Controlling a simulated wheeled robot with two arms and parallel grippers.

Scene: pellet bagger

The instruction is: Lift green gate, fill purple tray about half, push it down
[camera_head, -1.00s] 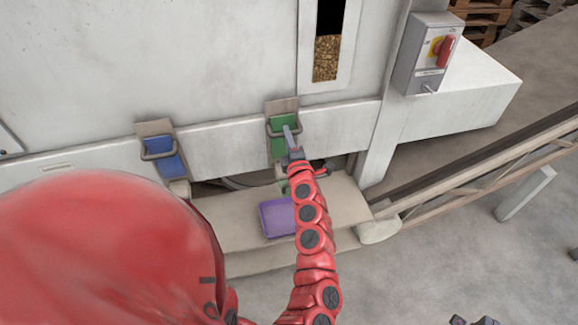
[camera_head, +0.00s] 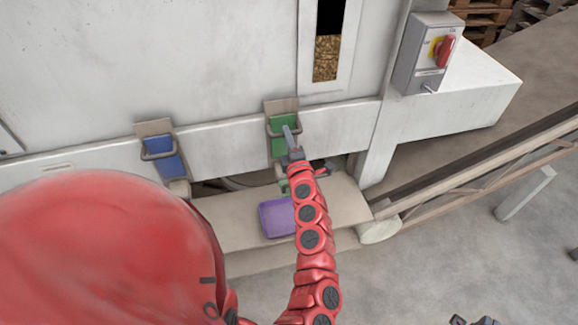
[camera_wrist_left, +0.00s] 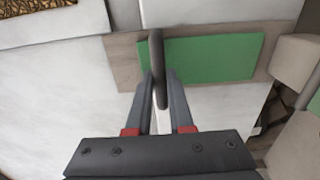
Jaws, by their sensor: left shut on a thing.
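The green gate (camera_head: 283,136) is set in a grey-brown frame on the front of the white machine; it also shows in the left wrist view (camera_wrist_left: 205,58). My left gripper (camera_head: 288,135) is shut on the gate's dark bar handle (camera_wrist_left: 158,70), which lies between its two fingers in the left wrist view. The purple tray (camera_head: 274,218) stands on the pale shelf below the gate, partly hidden behind my left arm. Only a small dark part, perhaps of my right gripper, shows at the bottom right edge of the head view; its jaws cannot be made out.
A blue gate (camera_head: 164,157) with its own handle is to the left. A window (camera_head: 327,58) above shows brown pellets. A grey box with a red switch (camera_head: 442,50) is at upper right. A conveyor rail (camera_head: 480,180) runs along the right side.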

